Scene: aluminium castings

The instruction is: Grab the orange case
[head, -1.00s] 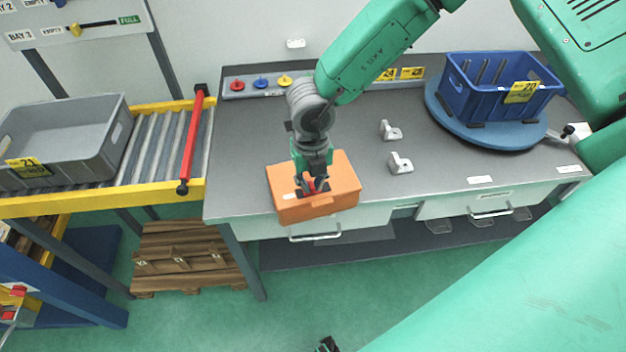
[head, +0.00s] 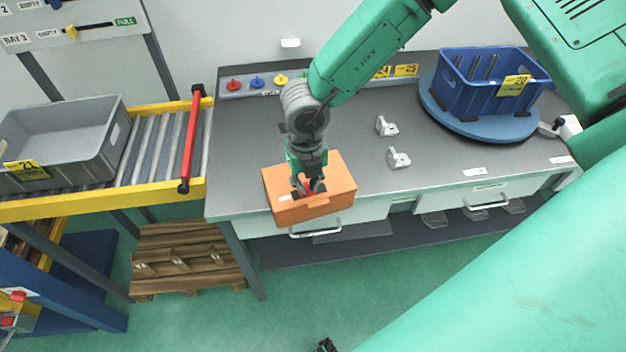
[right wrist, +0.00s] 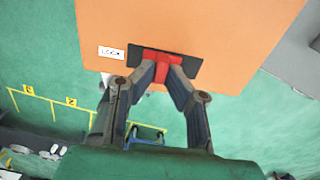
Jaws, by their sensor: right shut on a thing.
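The orange case (head: 325,175) is at the front edge of the grey workbench, left of its middle, and its near side seems to overhang the edge. My right gripper (head: 308,187) comes down onto the case from above. In the right wrist view, my right gripper (right wrist: 160,68) is shut on the red handle (right wrist: 158,60) of the case, in front of a black plate. A white "LOCK" label (right wrist: 111,52) is beside it. The underside of the case is hidden. A small dark part, possibly my left gripper (head: 326,345), is cut off at the bottom edge.
The grey workbench (head: 400,190) has two small metal brackets (head: 398,158) right of the case. A blue bin (head: 485,85) stands on a round blue turntable (head: 480,126). A roller conveyor (head: 150,150) with a grey bin (head: 60,140) is left. A wooden pallet (head: 185,260) lies below.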

